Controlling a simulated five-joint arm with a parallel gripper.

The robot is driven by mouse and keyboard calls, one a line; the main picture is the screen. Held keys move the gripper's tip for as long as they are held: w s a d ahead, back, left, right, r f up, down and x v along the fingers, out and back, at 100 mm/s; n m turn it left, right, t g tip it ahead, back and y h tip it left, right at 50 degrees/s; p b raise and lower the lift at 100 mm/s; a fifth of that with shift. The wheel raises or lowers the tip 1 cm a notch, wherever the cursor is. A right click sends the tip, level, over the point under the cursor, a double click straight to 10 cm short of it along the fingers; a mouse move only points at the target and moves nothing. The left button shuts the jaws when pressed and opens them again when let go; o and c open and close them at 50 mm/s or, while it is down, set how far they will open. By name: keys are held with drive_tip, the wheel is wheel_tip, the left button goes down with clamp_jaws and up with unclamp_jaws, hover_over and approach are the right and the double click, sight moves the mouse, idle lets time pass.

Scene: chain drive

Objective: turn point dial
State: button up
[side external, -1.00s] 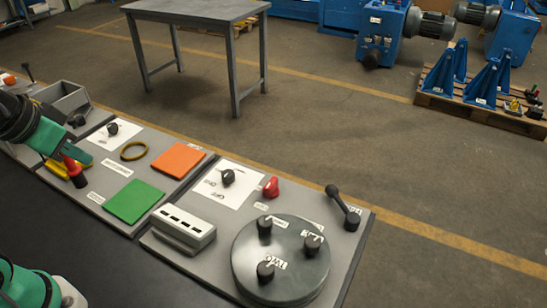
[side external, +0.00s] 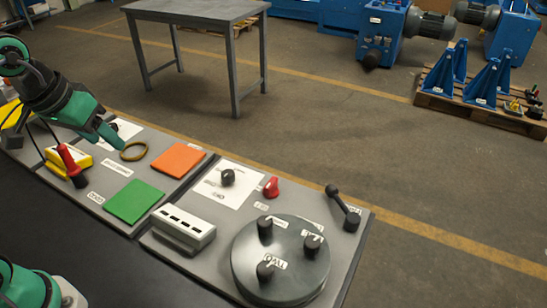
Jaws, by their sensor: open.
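My gripper (side external: 106,132), green and black, comes in from the left edge in the side external view. Its tip is at a white sheet with a small black knob (side external: 113,127), which it partly hides; I cannot tell whether they touch. I see nothing held in it. A second black pointer knob (side external: 228,177) stands on a larger printed white sheet (side external: 207,190) on the right panel, clear of my gripper. The views do not show for sure which knob is the point dial. The printed marks are too small to read.
Near my gripper are a yellow device (side external: 75,158), a red-and-black handle (side external: 72,165) and a yellow-brown ring (side external: 134,151). Orange (side external: 178,158) and green (side external: 134,201) pads lie flat. A red knob (side external: 271,186), black lever (side external: 343,208) and round turntable (side external: 282,284) occupy the right panel.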

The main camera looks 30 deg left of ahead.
drive_tip(key=w+d+f+n+g, duration=0.1)
drive_tip(key=w+d+f+n, duration=0.1)
drive_tip(key=w, duration=0.4)
drive_tip(key=w+d+f+n+g, duration=0.1)
drive_tip(key=w+d, duration=0.1)
drive_tip(key=w, duration=0.4)
drive_tip(key=n+g, duration=0.3)
drive_tip(key=n, duration=0.1)
hover_over(228, 173)
wheel_tip(228, 173, down, 11)
drive_tip(key=shift+s+a+f, duration=0.1)
drive_tip(key=shift+a+f, duration=0.05)
drive_tip(key=shift+f, duration=0.3)
drive_tip(key=shift+f, duration=0.15)
drive_tip(key=shift+f, duration=3.75)
drive_tip(key=c, duration=1)
